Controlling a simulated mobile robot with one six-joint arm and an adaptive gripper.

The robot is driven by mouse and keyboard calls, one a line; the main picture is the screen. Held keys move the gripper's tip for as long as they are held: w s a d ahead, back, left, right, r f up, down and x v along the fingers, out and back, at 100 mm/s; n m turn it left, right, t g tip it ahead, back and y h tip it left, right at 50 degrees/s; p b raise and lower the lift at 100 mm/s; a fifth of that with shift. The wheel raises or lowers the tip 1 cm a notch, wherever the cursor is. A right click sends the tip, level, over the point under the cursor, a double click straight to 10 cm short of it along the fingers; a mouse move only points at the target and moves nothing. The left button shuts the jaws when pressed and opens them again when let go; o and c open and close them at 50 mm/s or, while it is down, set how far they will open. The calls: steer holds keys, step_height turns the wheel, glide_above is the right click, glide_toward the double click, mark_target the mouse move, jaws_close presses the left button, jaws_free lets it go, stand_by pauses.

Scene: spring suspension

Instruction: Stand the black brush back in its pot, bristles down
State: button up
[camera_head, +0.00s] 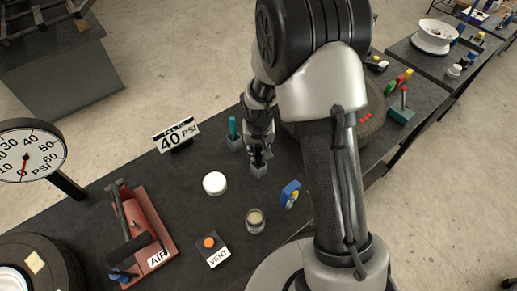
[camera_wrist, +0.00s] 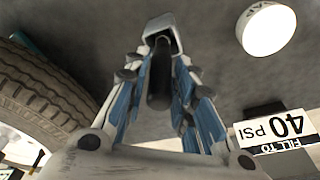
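The black brush (camera_wrist: 159,80) stands in a small grey pot (camera_wrist: 155,24), handle end toward the wrist camera; its bristles are hidden. In the head view the grey pot (camera_head: 259,170) is on the dark bench, with the black brush (camera_head: 257,157) rising from it, partly covered by my gripper. My gripper (camera_wrist: 160,62) has its fingers on either side of the handle, near the pot. They look spread, with a narrow gap on each side of the handle. My gripper (camera_head: 259,148) also shows just above the pot in the head view.
A teal-handled brush (camera_head: 233,127) stands in another pot close behind. The 40 PSI sign (camera_head: 176,135) is left; a tyre (camera_wrist: 45,90) is near my gripper.

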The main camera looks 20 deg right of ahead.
steer(key=o, duration=0.3)
steer(key=r, duration=0.4)
steer(key=s+r, duration=0.1)
steer(key=r, duration=0.3)
steer(key=s+r, duration=0.1)
steer(key=r, duration=0.3)
steer(key=shift+a, duration=0.25)
steer(key=shift+w+f, duration=0.1)
stand_by(0.4)
